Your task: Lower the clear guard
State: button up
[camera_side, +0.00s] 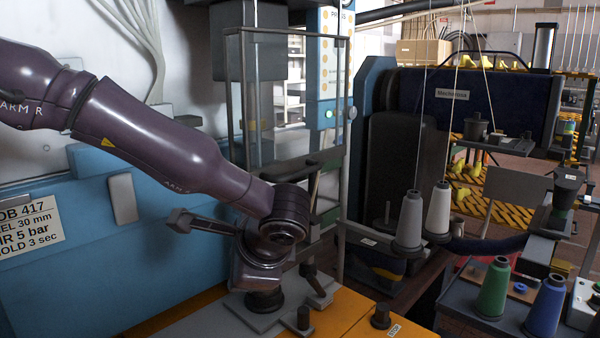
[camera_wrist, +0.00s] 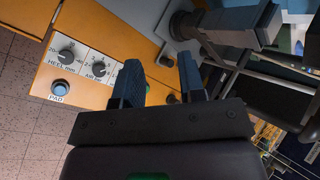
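The clear guard (camera_side: 273,100) is a see-through panel in a dark upright frame in the middle of the side view. It sits in the upper part of the frame, with open space below it. A dark bar with a small knob (camera_side: 312,163) is near its lower edge. My gripper (camera_wrist: 160,78) is open in the wrist view, its two dark ribbed fingers apart with nothing held between them. In the side view my wrist is below and in front of the guard, apart from the panel; the fingertips are hard to make out there.
An orange control panel (camera_wrist: 112,42) with dials and a PAD button (camera_wrist: 62,87) lies below my gripper. A blue machine body (camera_side: 80,250) is at left. Thread cones, green (camera_side: 493,288) and blue (camera_side: 545,305), stand at right with grey cones (camera_side: 410,220).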

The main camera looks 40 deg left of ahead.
jog(key=w+d+m+t+y, duration=0.1)
jog(key=w+d+t+y, duration=0.3)
jog(key=w+d+y, duration=0.3)
jog(key=n+t+y, duration=0.2)
jog(key=n+y, duration=0.1)
send_near(301, 175)
jog(key=x, duration=1)
jog(key=shift+w+a+r, duration=0.1)
jog(key=shift+w+a, duration=0.05)
jog(key=shift+a, duration=0.15)
grip_shut()
